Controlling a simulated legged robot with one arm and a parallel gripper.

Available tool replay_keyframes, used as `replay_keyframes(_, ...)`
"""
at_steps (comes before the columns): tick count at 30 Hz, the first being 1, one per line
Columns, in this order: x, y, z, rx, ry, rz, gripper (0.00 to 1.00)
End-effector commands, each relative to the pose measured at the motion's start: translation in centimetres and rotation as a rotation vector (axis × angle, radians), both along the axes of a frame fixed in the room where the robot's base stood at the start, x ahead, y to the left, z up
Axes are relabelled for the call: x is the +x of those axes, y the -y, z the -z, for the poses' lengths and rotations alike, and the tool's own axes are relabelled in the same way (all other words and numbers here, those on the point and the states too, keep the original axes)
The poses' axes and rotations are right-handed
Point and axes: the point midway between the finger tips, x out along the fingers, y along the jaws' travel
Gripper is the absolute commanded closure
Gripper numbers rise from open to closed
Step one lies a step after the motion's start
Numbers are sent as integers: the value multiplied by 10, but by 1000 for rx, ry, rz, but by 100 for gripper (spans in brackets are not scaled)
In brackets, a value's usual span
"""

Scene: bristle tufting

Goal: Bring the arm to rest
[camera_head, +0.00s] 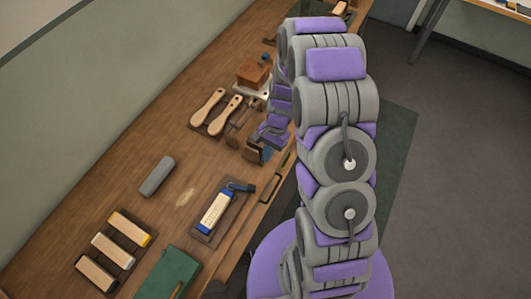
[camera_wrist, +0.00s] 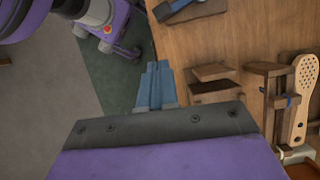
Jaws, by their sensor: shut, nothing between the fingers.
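My arm, grey and purple, rises from my base in the head view and reaches forward along the right side of the wooden workbench (camera_head: 150,110). Its far end folds back down to my gripper (camera_head: 267,153), which is small and partly hidden there, over the bench's right edge. In the wrist view my gripper (camera_wrist: 154,86) shows as blue fingers close together, with nothing between them. They hang at the bench edge, left of a small brown wooden block (camera_wrist: 213,80) and apart from it.
Two pale paddle-shaped brush bodies (camera_head: 216,111) lie near the gripper. A grey block (camera_head: 157,176), three brushes (camera_head: 112,250), a blue-and-white brush on a tray (camera_head: 214,211) and a green box (camera_head: 169,275) sit nearer. Open floor (camera_head: 440,190) lies to the right.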

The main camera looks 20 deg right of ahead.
Motion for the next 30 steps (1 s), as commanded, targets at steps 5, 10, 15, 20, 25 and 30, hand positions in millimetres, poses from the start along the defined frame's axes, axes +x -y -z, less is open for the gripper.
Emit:
replay_keyframes(5, 0, -3, 0, -2, -1, -2, 100)
replay_keyframes(10, -1, -4, -2, -3, 1, -6, 100)
replay_keyframes(15, -6, -5, -22, 4, 20, -54, 100)
replay_keyframes(20, -17, -7, -59, 11, 56, -142, 100)
replay_keyframes(25, -37, -12, -94, 12, 81, -238, 100)
replay_keyframes(30, -58, -14, -127, 6, 114, -332, 100)
